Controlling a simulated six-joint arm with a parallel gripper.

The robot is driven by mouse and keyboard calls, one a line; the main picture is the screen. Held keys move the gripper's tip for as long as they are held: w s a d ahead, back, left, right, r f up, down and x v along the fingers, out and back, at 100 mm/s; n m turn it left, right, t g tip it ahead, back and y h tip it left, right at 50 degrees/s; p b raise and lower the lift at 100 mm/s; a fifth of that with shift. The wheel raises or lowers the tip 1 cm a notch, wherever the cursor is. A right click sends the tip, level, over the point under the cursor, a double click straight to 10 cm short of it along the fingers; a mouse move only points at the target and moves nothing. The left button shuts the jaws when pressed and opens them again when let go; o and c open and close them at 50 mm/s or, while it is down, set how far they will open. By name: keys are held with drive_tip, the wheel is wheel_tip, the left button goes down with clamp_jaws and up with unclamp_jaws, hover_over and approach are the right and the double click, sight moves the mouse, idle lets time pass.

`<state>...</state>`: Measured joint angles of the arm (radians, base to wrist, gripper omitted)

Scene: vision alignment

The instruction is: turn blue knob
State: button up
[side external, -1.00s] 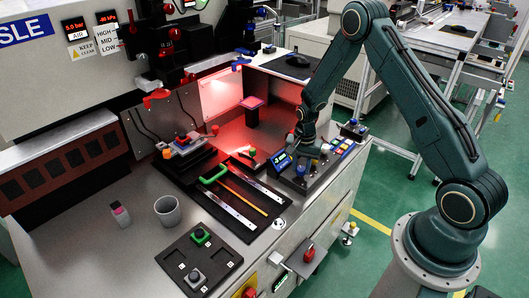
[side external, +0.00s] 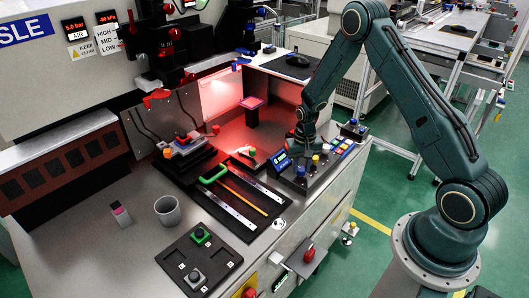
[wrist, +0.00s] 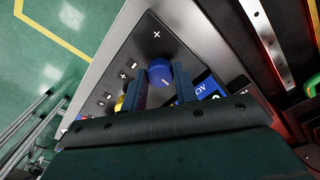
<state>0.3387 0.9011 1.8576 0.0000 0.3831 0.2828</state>
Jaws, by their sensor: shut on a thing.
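The blue knob (wrist: 160,72) is a round dial with a pale pointer line, on a dark control panel (wrist: 150,36). In the wrist view my gripper (wrist: 161,85) has one finger on each side of it, shut on it. In the side view the blue knob (side external: 300,170) shows on the panel at the right of the bench, with my gripper (side external: 302,152) reaching down to it from behind. The fingertip contact is too small to make out there.
A blue-lit display (side external: 281,161) stands left of the knob and a yellow knob (side external: 315,158) to its right. Coloured buttons (side external: 340,148) lie farther right.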

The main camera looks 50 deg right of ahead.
sight(301, 168)
idle(0.5)
drive_tip(key=o, duration=1)
drive_tip(key=shift+c, duration=0.2)
drive_tip(key=shift+r, duration=0.1)
wheel_tip(301, 168, up, 14)
